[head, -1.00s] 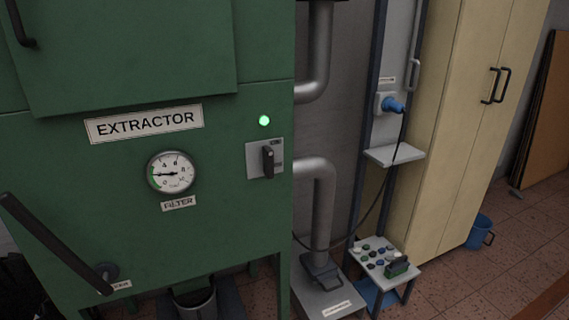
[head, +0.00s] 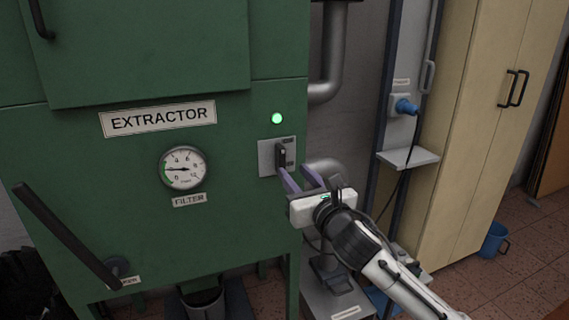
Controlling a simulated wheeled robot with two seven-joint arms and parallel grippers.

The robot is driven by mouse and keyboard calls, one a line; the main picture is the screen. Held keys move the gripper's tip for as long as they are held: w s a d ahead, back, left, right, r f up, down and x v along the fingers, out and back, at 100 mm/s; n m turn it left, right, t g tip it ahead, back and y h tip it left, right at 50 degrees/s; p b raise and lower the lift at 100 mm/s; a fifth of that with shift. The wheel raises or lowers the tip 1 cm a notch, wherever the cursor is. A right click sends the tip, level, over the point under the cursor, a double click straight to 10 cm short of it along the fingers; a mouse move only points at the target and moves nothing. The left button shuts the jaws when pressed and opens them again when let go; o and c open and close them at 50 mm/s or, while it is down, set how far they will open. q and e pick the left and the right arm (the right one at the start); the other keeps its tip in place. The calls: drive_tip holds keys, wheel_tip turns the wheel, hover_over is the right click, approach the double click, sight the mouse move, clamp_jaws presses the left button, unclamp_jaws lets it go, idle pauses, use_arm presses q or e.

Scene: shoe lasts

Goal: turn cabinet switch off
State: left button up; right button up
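The cabinet switch is a dark lever (head: 281,155) on a grey plate (head: 266,158) on the front of the green extractor cabinet (head: 120,190). The lever stands about upright. A green lamp (head: 277,118) above the plate is lit. My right gripper (head: 298,180) comes in from the lower right, just below and right of the lever. Its two fingers are apart with a gap between them, and nothing shows between them. One fingertip lies close to the lever's lower end; I cannot tell whether it touches. My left gripper is not in view.
A round filter gauge (head: 183,168) and a long dark handle (head: 70,238) are on the cabinet front. Right of it are a grey pipe (head: 333,50), a panel with a blue plug (head: 405,107), a small shelf (head: 408,158), and a beige cupboard (head: 470,130). A blue bucket (head: 493,241) stands on the floor.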

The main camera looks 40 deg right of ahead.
sight(283, 161)
drive_tip(key=x, duration=0.7)
drive_tip(key=shift+w, duration=0.15)
clamp_jaws()
